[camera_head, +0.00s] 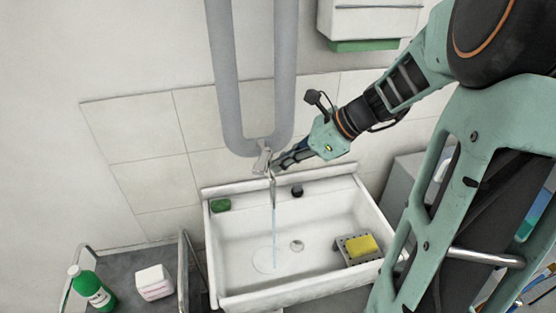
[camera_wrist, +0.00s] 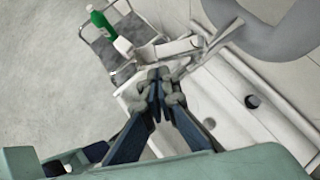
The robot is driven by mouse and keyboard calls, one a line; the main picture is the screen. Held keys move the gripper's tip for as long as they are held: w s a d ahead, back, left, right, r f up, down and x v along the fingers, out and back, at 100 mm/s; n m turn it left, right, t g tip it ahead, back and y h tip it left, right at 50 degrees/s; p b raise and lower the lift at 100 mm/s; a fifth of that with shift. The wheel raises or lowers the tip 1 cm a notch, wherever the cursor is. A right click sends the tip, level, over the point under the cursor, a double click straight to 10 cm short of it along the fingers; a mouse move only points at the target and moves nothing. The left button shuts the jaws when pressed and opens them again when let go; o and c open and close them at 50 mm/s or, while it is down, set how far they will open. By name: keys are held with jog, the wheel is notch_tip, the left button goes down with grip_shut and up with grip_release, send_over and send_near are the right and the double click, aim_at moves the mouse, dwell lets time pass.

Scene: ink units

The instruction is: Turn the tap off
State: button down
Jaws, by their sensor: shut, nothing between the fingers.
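The metal tap (camera_head: 263,160) sits under the grey pipe loop above the sink. A thin bluish stream of water (camera_head: 274,235) falls from it into the white sink (camera_head: 232,275). My gripper (camera_head: 276,167) comes in from the right, with its fingertips close beside the tap; whether they touch it I cannot tell. In the wrist view my gripper (camera_wrist: 159,76) is shut with its dark fingers together and empty. The tap (camera_wrist: 178,48) shows just beyond the fingertips, its arms spreading left and right. The fingers partly overlap it in the head view.
Thick grey pipes (camera_head: 231,90) rise behind the tap. In the sink are a green soap (camera_head: 221,205) at the back left and a yellow sponge (camera_head: 362,245) on a grey rack at the right. A green bottle (camera_head: 92,291) and a white box (camera_head: 154,283) stand left of the sink.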

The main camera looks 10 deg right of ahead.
jog(key=shift+w+a, duration=0.15)
jog(key=shift+a, duration=0.15)
